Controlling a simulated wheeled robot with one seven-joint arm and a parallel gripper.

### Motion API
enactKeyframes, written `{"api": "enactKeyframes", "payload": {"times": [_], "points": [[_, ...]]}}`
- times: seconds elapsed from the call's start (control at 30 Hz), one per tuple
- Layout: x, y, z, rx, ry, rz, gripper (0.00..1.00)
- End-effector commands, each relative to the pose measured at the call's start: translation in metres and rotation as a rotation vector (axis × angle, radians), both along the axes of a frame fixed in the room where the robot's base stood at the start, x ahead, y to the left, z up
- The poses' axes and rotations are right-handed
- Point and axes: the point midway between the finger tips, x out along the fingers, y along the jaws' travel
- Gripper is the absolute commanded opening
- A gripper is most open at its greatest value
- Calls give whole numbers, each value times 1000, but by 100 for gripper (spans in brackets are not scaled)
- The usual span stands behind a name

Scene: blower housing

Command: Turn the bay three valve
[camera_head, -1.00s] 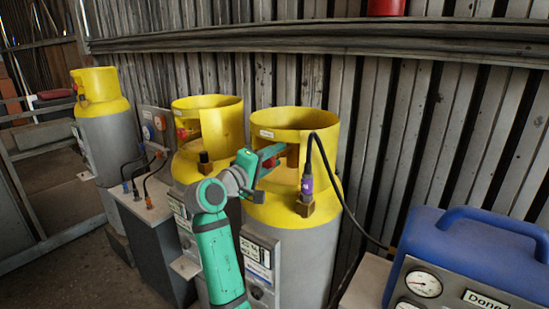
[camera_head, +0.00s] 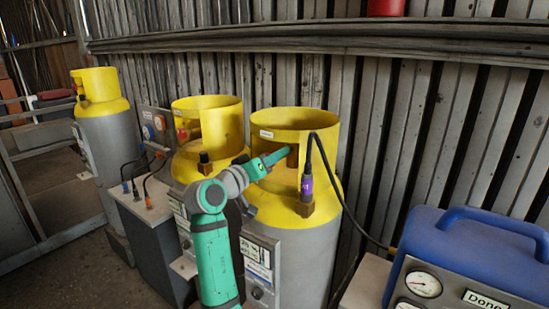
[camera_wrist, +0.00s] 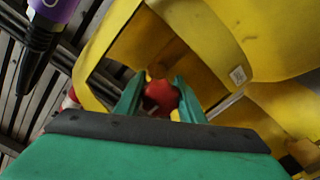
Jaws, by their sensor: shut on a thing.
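A red valve knob (camera_wrist: 160,96) sits inside the yellow collar (camera_head: 262,122) of the nearest grey cylinder (camera_head: 310,255). My gripper (camera_head: 284,155) reaches into the collar opening from the left. In the wrist view, the green fingers of my gripper (camera_wrist: 158,92) stand on either side of the red knob and are shut on it. In the head view, the knob is hidden, and part of the brown valve body (camera_head: 293,158) shows beside the fingers.
A purple connector (camera_head: 307,185) with a black hose stands close right of my gripper. The hose runs to a blue machine (camera_head: 465,245) with gauges. Two more yellow-topped cylinders, a middle one (camera_head: 225,118) and a far one (camera_head: 100,120), stand left. A corrugated wall (camera_head: 400,130) is behind.

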Motion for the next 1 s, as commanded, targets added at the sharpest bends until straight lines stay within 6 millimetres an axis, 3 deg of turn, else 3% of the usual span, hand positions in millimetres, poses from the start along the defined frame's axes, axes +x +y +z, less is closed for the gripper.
{"api": "enactKeyframes", "payload": {"times": [0.53, 0.57, 0.6, 1.0], "points": [[0, 0, -3, 19, -7, -1, 13], [0, 0, -3, 19, -8, -1, 43], [0, 0, -3, 19, -8, -1, 52], [-4, 3, -1, 17, -12, 1, 54]]}}
